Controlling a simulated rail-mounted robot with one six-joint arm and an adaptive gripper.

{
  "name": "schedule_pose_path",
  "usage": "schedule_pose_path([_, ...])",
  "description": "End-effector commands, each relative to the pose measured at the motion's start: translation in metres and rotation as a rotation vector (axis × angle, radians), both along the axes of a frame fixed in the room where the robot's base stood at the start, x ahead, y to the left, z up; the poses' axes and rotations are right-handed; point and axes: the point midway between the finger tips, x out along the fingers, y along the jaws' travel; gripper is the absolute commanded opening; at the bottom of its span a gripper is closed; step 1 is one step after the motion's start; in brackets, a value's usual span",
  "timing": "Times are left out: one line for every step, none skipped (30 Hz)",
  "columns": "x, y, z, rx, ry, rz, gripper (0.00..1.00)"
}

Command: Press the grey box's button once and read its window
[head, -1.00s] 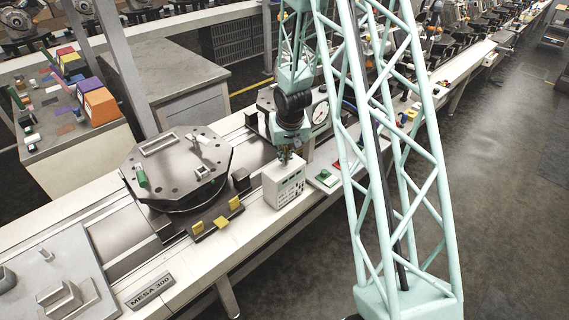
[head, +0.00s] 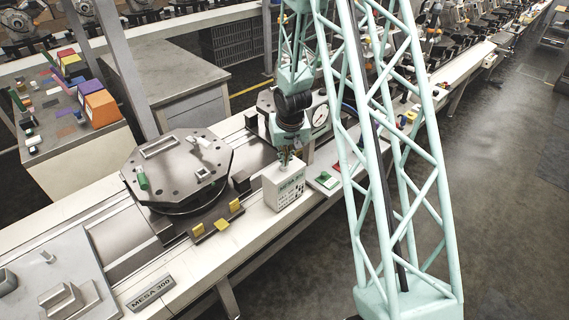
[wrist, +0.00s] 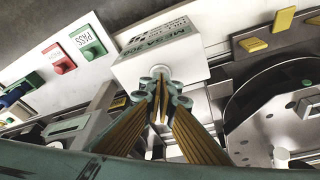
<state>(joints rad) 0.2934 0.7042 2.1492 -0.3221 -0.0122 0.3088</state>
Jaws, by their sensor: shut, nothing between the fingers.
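The pale grey box (head: 283,190) stands on the white conveyor edge in the head view, and at the top middle of the wrist view (wrist: 192,62). Its window (head: 291,184) faces outward and carries green-toned text. In the wrist view the window (wrist: 172,38) is steeply foreshortened. Its top line looks like "MESA 30" with an unclear last character; smaller lines below are not legible. My gripper (head: 286,158) is shut and empty, its fingertips (wrist: 161,84) at the box's top.
A green block (wrist: 94,50) by a "PASS" label and a red block (wrist: 63,64) lie beside the box. The octagonal fixture plate (head: 178,165) and yellow blocks (head: 222,224) are on its other side. A dial gauge (head: 320,115) stands behind.

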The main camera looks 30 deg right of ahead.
Motion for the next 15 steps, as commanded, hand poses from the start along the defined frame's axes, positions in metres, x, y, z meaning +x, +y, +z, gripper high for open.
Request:
schedule_pose_path([0.0,0.0,0.006,0.0,0.0,0.0,0.0])
schedule_pose_path([0.0,0.0,0.008,0.0,0.0,0.0,0.0])
schedule_pose_path([0.0,0.0,0.01,0.0,0.0,0.0,0.0])
schedule_pose_path([0.0,0.0,0.012,0.0,0.0,0.0,0.0])
schedule_pose_path([0.0,0.0,0.014,0.0,0.0,0.0,0.0])
schedule_pose_path([0.0,0.0,0.016,0.0,0.0,0.0,0.0])
schedule_pose_path([0.0,0.0,0.018,0.0,0.0,0.0,0.0])
schedule_pose_path([0.0,0.0,0.02,0.0,0.0,0.0,0.0])
schedule_pose_path([0.0,0.0,0.022,0.0,0.0,0.0,0.0])
schedule_pose_path([0.0,0.0,0.024,0.0,0.0,-0.001,0.0])
schedule_pose_path([0.0,0.0,0.026,0.0,0.0,-0.001,0.0])
schedule_pose_path([0.0,0.0,0.028,0.0,0.0,-0.001,0.0])
schedule_pose_path([0.0,0.0,0.03,0.0,0.0,-0.001,0.0])
schedule_pose_path([0.0,0.0,0.032,0.0,0.0,-0.001,0.0])
schedule_pose_path([0.0,0.0,0.034,0.0,0.0,-0.001,0.0])
